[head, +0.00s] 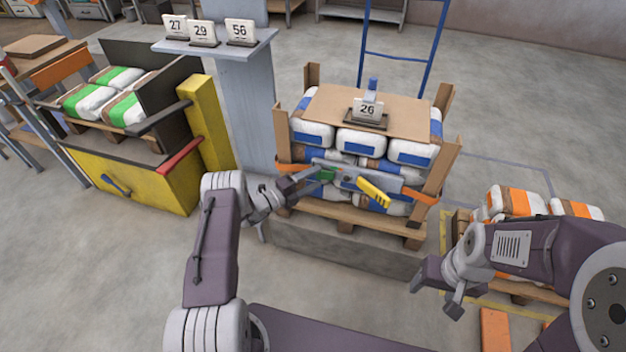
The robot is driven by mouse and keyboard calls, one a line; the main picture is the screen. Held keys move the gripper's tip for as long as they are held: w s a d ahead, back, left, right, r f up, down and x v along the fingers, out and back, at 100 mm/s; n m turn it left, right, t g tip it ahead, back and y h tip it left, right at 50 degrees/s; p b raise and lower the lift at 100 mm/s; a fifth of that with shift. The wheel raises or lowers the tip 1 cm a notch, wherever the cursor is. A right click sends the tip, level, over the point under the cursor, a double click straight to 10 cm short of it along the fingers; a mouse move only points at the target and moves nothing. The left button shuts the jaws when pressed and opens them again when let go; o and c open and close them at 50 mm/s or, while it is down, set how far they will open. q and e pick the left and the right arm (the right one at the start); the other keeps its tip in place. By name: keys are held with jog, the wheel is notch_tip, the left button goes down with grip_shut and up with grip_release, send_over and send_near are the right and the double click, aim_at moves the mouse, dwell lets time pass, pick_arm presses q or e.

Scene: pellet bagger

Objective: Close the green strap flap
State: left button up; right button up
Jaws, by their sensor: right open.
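The small green strap flap (327,174) sits on the grey metal strap tool (388,180) across the front of the bagged pallet load. Whether the flap stands open or lies shut is too small to tell. My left gripper (312,177) is at the left end of the tool, right beside the flap, and partly covers that area. Its fingers are too small to read as open or shut, and I cannot tell whether it touches the flap. A yellow lever (374,192) slants down right of the flap. My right gripper (436,291) is open and empty, low on the right, well away from the tool.
Orange strap (420,196) runs from the tool around the load of blue-and-white bags (412,150). A cardboard sheet (330,103) with a "26" sign (367,109) tops it. Wooden corner posts (438,165) flank it. Orange-and-white bags (517,201) are at right, a yellow machine (150,187) at left.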

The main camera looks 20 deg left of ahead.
pick_arm(q)
jog(key=p+v, duration=0.2)
jog(key=v, duration=0.7)
